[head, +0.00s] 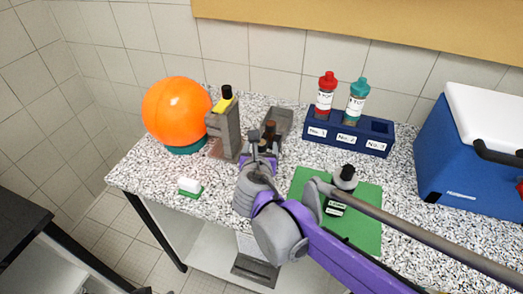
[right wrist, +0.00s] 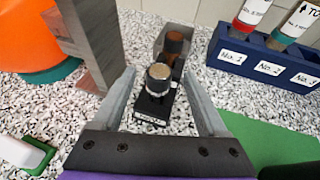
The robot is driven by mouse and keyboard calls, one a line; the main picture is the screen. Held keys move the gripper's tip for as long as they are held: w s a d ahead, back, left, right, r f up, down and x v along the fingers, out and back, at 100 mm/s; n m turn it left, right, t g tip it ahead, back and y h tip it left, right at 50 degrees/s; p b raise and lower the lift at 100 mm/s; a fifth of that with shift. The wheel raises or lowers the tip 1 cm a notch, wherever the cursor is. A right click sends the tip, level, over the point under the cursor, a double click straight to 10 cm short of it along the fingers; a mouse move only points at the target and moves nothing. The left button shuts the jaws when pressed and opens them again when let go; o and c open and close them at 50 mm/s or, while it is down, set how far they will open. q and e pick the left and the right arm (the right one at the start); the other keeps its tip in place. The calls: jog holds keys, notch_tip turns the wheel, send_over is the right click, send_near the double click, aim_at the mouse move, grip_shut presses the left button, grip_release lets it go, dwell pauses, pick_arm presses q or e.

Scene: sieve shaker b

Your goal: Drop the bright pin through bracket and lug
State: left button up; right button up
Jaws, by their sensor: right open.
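The bright pin (right wrist: 159,76), with a silvery round top, stands upright in a small black labelled holder (right wrist: 151,112) in the right wrist view. My right gripper (right wrist: 159,82) is open, with one finger on each side of the pin; I cannot tell whether either touches it. In the head view my right gripper (head: 259,155) is over the speckled counter and largely hides the pin. A tall grey bracket-like block (head: 228,128) with a yellow top and black knob stands to its left, also in the right wrist view (right wrist: 92,45). No lug is clearly distinguishable.
A brown pin (right wrist: 174,42) stands by a grey tray (head: 280,120) behind. An orange ball (head: 176,110), blue bottle rack (head: 350,132), green mat (head: 368,210), blue cooler (head: 470,150) and white block (head: 189,185) are around. Front-left counter is mostly clear.

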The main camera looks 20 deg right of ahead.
jog(key=shift+x, duration=1.5)
grip_shut()
